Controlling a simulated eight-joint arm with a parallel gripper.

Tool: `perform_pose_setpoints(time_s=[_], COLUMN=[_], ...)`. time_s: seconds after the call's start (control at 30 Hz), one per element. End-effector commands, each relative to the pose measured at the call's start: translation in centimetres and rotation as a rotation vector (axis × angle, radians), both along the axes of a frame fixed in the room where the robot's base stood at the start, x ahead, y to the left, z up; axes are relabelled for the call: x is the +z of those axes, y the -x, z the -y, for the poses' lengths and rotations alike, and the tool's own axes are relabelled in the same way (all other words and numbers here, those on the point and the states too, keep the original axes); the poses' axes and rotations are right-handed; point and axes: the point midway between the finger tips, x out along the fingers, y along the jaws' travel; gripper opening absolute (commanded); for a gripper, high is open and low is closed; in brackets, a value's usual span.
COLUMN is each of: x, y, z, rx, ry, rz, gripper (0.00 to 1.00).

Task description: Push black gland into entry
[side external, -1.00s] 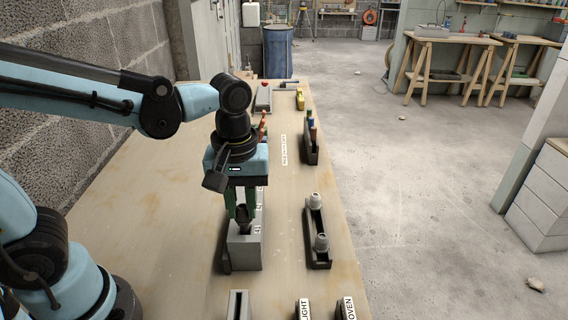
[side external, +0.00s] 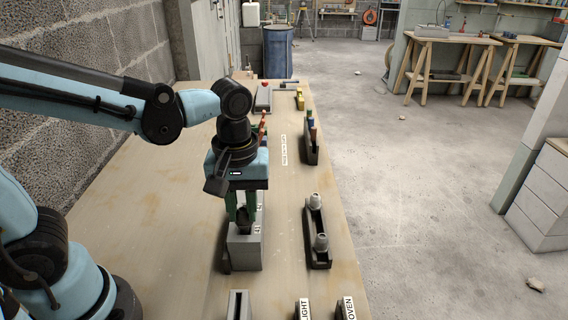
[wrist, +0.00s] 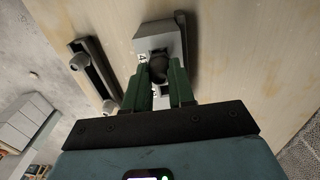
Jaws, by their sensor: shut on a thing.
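My gripper (side external: 243,216) points down over the grey box (side external: 246,254) on the bench, with its green fingers shut on the black gland (side external: 243,227). The gland is at the top of the box, between the fingertips, and its lower end is hidden. The wrist view shows my gripper (wrist: 158,84) with the dark gland (wrist: 158,66) between its fingers, against the grey box (wrist: 160,38). A label with a number is on the box. The entry itself is covered by the gland and fingers, so I cannot tell how deep the gland sits.
A dark rack (side external: 316,232) with two grey glands stands to the right of the box. Another rack (side external: 311,140) with coloured pieces is farther back. Labelled blocks (side external: 303,309) sit at the near edge. The bench between box and rack is clear.

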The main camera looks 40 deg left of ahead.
Motion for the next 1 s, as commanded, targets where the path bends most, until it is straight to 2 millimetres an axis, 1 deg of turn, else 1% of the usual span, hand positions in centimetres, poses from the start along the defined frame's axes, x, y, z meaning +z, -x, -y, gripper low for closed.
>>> perform_pose_setpoints(time_s=[1.0], x=[-1.6], y=[0.0], z=[0.0], rx=[0.0], ry=[0.0], rz=[0.0], gripper=[0.0])
